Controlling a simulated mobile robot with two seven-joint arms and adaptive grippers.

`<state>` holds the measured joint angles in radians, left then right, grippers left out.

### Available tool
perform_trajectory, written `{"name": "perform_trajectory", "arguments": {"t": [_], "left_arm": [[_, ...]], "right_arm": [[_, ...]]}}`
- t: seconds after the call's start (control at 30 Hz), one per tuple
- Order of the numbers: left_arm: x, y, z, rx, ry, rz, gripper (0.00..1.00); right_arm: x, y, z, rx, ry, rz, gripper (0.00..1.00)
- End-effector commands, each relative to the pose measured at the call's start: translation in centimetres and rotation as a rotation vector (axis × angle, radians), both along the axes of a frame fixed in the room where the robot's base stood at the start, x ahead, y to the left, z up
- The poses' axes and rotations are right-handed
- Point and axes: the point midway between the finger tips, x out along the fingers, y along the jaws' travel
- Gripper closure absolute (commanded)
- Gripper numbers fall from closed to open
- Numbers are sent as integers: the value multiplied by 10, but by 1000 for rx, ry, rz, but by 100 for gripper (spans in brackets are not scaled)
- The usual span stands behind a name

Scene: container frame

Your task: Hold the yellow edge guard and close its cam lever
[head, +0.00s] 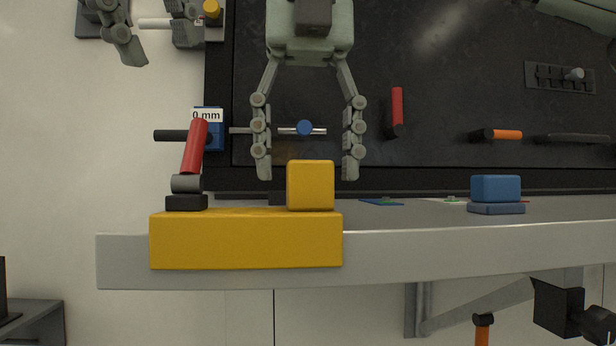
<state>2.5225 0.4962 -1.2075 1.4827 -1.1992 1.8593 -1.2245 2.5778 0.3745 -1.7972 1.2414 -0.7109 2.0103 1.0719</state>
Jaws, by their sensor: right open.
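The yellow edge guard (246,240) sits on the front edge of the grey bench, with a raised yellow block (310,186) at its right end. Its cam lever has a red handle (194,147) standing up, tilted slightly right, on a grey pivot (187,183) and black base at the left end. My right gripper (307,171) is open, pointing down. Its fingertips are at the height of the block's upper part, one to each side in the picture, with visible gaps. My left gripper (154,40) is at the top left, partly cut off, its fingers apart, away from the guard.
A blue gauge labelled 0 mm (207,130) stands behind the lever. A blue block (495,190) sits on the bench at right. A dark board behind carries a red handle (397,108) and an orange handle (503,134).

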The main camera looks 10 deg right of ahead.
Motion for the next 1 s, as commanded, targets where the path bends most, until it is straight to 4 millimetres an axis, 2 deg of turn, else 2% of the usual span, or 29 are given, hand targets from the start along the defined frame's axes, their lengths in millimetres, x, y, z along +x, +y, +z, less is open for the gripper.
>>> {"name": "perform_trajectory", "arguments": {"t": [0.03,0.2,0.57,1.0], "left_arm": [[0,0,0,0,0,0,66],[0,0,0,0,0,0,66],[0,0,0,0,0,0,66],[0,0,0,0,0,0,66]], "right_arm": [[0,0,-9,0,7,4,40],[0,0,-21,-1,4,2,40],[0,0,-25,0,0,-1,40],[0,0,-25,-1,1,0,93]]}}
